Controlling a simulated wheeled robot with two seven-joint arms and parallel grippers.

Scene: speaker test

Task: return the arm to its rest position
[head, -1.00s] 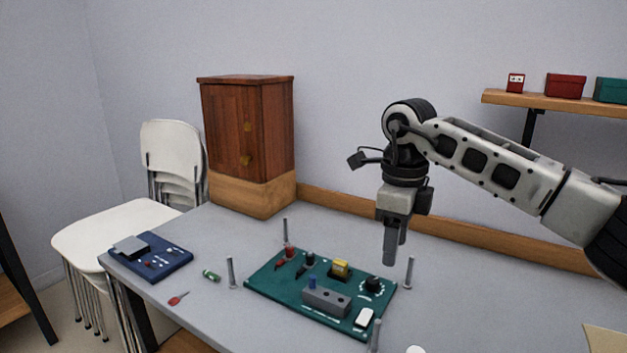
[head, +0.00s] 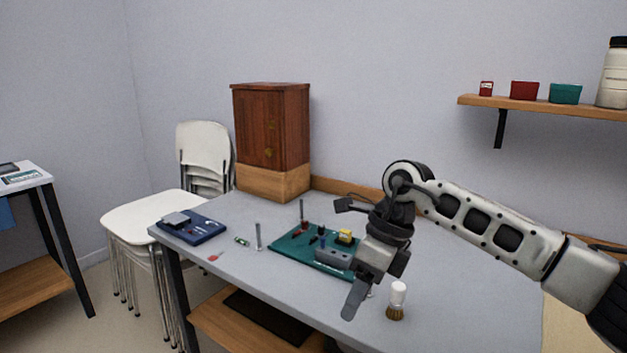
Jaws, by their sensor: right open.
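My right arm comes in from the right of the head view. Its right gripper (head: 354,300) points down over the front part of the grey table (head: 228,275), in front of the green test board (head: 290,250). The jaws are open and I see nothing between them. The gripper hides the right part of the board. My left gripper is not in view.
A brush with a white handle (head: 398,294) stands just right of the gripper. A blue device (head: 205,232) lies at the table's left end. A wooden cabinet (head: 270,130) stands at the back, with white chairs (head: 150,212) to its left. A shelf (head: 560,107) hangs at right.

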